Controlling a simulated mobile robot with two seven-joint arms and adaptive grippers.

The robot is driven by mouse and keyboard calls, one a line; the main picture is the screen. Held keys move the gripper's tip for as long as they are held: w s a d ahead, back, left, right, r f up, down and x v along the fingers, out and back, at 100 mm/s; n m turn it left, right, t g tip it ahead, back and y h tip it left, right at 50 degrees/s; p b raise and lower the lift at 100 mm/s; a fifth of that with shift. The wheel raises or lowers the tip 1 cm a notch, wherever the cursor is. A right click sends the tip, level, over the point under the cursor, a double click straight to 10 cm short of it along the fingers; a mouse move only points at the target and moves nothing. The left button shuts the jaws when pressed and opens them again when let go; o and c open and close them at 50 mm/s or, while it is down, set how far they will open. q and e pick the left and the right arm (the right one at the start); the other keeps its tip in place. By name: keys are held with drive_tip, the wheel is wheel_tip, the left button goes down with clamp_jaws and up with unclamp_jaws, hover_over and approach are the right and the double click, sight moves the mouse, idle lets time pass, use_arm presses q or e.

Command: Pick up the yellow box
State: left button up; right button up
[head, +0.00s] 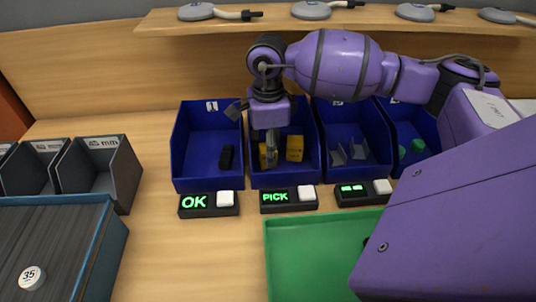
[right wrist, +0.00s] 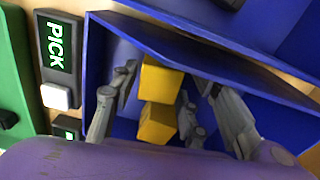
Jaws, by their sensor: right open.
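Two yellow boxes lie in the blue bin (head: 312,172) behind the PICK display. In the head view one yellow box (head: 295,148) is in clear sight, and the other yellow box (head: 263,157) is partly hidden behind my gripper. My right gripper (head: 271,150) points down into this bin. In the right wrist view its open fingers (right wrist: 156,95) stand on either side of the yellow boxes, the upper one (right wrist: 161,82) and the lower one (right wrist: 156,123). I cannot tell whether a finger touches them. My left gripper is not in view.
Blue bins stand on both sides: the left one (head: 181,160) holds black parts (head: 227,157), the right one grey brackets (head: 358,151). The PICK display (head: 275,197) sits in front. A green tray (head: 275,262) lies nearer; a shelf (head: 165,22) runs above.

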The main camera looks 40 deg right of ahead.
drive_tip(key=shift+c, duration=0.5)
drive_tip(key=c, duration=0.7)
drive_tip(key=shift+r, duration=0.1)
